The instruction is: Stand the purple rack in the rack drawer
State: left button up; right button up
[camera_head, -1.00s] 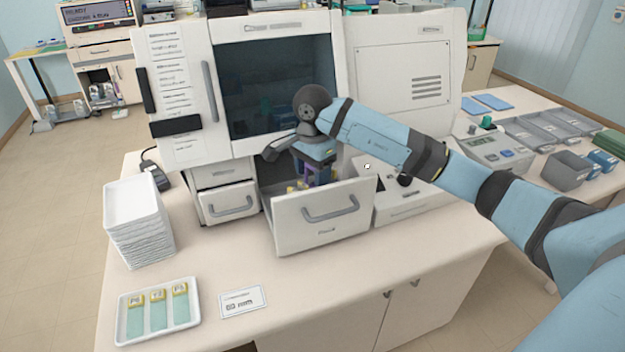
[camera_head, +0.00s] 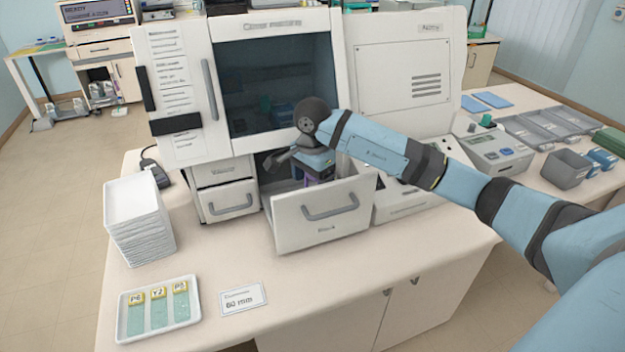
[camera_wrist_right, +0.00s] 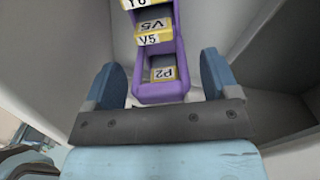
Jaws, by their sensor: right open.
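The purple rack (camera_wrist_right: 181,50) holds several yellow-labelled slides and is inside the open rack drawer (camera_head: 322,232). In the head view only a purple sliver of the rack (camera_head: 307,181) shows under my wrist. My right gripper (camera_wrist_right: 162,80) is open in the right wrist view, with one blue finger on each side of the rack's near end and small gaps visible. In the head view my right gripper (camera_head: 312,172) reaches down into the drawer, its fingertips hidden by the drawer front. The rack's base is hidden, so its contact with the drawer floor cannot be seen. My left gripper is not in view.
The stainer (camera_head: 278,90) rises right behind the drawer. A closed smaller drawer (camera_head: 228,202) is to the left. A stack of white trays (camera_head: 137,225), a slide tray (camera_head: 130,332) and a card (camera_head: 243,299) lie on the bench.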

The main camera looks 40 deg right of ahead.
notch_tip(320, 180, up, 12)
jog(key=b, duration=0.1)
jog(key=shift+r+b, duration=0.15)
jog(key=shift+b, duration=0.25)
dwell(0.4)
